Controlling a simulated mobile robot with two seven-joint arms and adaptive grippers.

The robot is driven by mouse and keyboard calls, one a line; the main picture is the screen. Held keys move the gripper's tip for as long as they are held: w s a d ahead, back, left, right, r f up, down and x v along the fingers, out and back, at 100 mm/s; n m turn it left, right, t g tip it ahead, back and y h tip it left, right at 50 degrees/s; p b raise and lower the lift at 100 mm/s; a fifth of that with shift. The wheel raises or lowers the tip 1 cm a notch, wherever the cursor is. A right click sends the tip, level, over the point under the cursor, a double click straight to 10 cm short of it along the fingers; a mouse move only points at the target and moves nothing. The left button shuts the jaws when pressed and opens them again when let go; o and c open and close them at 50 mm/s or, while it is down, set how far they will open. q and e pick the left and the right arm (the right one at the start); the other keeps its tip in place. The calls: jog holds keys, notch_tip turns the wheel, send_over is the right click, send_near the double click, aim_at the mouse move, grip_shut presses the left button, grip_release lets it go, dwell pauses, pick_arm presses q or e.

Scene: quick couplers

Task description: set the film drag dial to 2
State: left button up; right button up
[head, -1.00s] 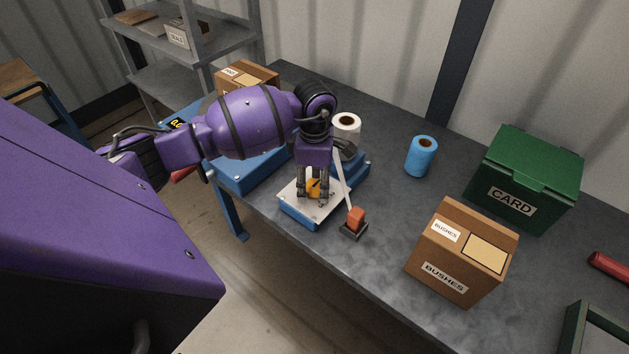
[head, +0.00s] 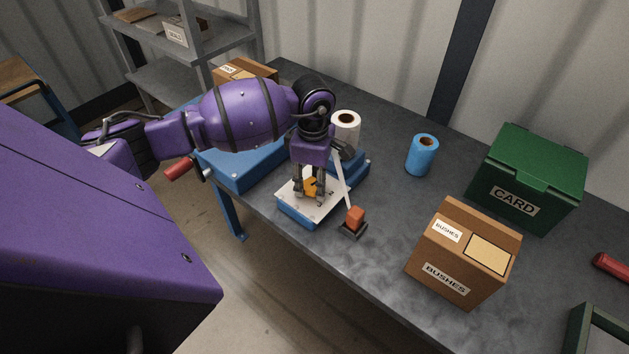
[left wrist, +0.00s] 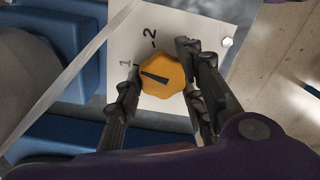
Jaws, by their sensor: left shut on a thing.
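The film drag dial is an orange scalloped knob with a black pointer (left wrist: 158,77). It sits on a white plate (left wrist: 122,28) marked 1 and 2. In the left wrist view the pointer lies toward the left, near the 1 and away from the 2. My left gripper (head: 310,194) comes down from above, its fingers shut on the dial's sides; it also shows in the left wrist view (left wrist: 160,72). In the head view the fingers partly hide the dial (head: 311,186). My right gripper is not in view.
A white film roll (head: 346,124) and an orange block on a dark base (head: 354,219) stand close to the dial's unit. A BUSHES box (head: 440,263), a blue roll (head: 421,155) and a green CARD bin (head: 526,170) stand to the right. The table between is clear.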

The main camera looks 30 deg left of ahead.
pick_arm(q)
jog(key=m+b, duration=0.1)
jog(key=m, duration=0.1)
jog(key=shift+w+f+m+b, duration=0.1)
jog(key=shift+f+m+b, duration=0.05)
jog(key=shift+m+b, duration=0.25)
jog(key=m+b, duration=0.2)
jog(key=shift+d+m, duration=0.1)
jog(key=shift+m, duration=0.2)
jog(key=m+b, duration=0.1)
jog(key=m, duration=0.2)
jog(key=shift+d+b, duration=0.1)
jog(key=shift+b, duration=0.3)
jog(key=shift+r+m+b, duration=0.2)
jog(key=shift+m+b, duration=0.3)
jog(key=shift+m, duration=0.2)
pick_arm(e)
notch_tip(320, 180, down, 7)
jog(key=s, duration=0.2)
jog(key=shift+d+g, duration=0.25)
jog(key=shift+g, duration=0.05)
pick_arm(q)
jog(key=shift+d, duration=0.1)
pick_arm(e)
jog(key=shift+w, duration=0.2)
pick_arm(q)
jog(key=o, duration=1.1)
